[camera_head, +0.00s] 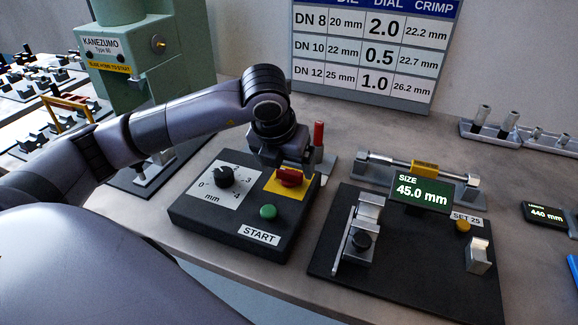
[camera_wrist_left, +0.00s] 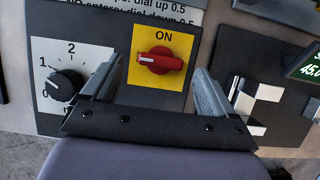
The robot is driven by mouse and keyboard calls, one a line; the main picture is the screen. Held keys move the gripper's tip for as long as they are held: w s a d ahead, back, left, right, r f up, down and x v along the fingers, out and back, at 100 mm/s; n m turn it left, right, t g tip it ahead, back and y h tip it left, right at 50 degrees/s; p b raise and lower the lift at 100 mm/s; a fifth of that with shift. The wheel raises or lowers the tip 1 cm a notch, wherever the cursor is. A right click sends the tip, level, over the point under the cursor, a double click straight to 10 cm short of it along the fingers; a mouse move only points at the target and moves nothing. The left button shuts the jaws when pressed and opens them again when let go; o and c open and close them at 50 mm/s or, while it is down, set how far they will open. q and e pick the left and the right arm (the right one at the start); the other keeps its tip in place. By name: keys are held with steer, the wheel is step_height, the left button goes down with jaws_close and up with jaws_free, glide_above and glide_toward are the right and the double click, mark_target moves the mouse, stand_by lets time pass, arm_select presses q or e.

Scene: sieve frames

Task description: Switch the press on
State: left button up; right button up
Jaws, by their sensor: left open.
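The control box (camera_head: 190,208) carries a red rotary switch (camera_head: 289,177) on a yellow plate. In the left wrist view, the red switch (camera_wrist_left: 158,60) lies crosswise below the word ON, with a white mark at its left end. My left gripper (camera_head: 283,162) is above the yellow plate, pointing down. In the left wrist view its fingers (camera_wrist_left: 156,88) are spread, one on each side of the switch and apart from it. The green press (camera_head: 146,60) stands at the back left. My right gripper is not in view.
A black dial (camera_head: 224,176) and a green START button (camera_head: 268,212) share the box. A red-topped post (camera_head: 318,138) stands just behind it. To the right is a black measuring board (camera_head: 420,265) with a display reading 45.0 mm (camera_head: 421,192). A wall chart (camera_head: 375,50) hangs behind.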

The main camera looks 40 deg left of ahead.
mark_target(289, 172)
arm_select(q)
steer(key=shift+x, duration=1.55)
